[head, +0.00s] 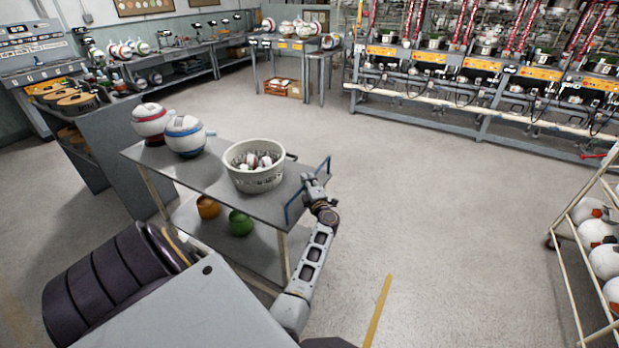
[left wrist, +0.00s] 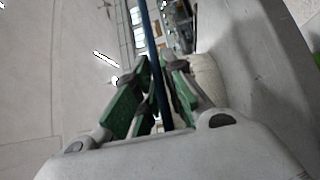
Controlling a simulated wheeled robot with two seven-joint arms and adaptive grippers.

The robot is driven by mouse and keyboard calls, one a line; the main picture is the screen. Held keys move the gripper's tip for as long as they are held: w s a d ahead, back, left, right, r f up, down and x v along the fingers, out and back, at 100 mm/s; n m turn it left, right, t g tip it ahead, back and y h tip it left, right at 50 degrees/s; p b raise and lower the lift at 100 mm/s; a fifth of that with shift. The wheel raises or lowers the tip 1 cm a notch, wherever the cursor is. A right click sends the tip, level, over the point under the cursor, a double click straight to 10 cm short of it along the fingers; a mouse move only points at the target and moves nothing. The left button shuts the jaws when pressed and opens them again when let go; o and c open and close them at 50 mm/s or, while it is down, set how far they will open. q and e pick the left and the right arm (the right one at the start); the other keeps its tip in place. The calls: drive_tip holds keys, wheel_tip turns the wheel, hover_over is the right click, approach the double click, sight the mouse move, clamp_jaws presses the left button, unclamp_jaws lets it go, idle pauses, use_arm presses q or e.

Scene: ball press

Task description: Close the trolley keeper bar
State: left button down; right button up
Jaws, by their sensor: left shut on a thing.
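The trolley (head: 212,178) stands at the left centre in the head view. Its blue keeper bar (head: 324,166) runs along the right end of the top shelf. My left gripper (head: 311,181) is at the middle of the bar and shut on it. In the left wrist view the bar shows as a dark blue rod (left wrist: 152,40) running between the green-padded fingers (left wrist: 155,95). The fingers hide part of the bar in both views. Whether the bar is latched cannot be told. My right gripper is not in view.
The top shelf holds a white basket (head: 255,180) close to the bar and two white balls, one red-banded (head: 150,122), one blue-banded (head: 186,138). An orange item (head: 208,207) and a green one (head: 241,222) sit below. A ball rack (head: 590,240) stands right; open floor lies between.

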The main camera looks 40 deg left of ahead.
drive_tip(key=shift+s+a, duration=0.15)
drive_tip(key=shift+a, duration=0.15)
use_arm(q)
drive_tip(key=c, duration=1.5)
unclamp_jaws()
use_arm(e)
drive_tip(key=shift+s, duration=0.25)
use_arm(q)
drive_tip(key=shift+d, duration=0.1)
drive_tip(key=v, duration=0.8)
drive_tip(key=shift+w+f, duration=0.1)
drive_tip(key=shift+f, duration=0.15)
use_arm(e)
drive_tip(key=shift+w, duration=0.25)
use_arm(q)
drive_tip(key=a+r, duration=0.2)
drive_tip(key=shift+a+r+y, duration=0.25)
drive_tip(key=shift+a+y, duration=0.1)
drive_tip(key=shift+y, duration=0.05)
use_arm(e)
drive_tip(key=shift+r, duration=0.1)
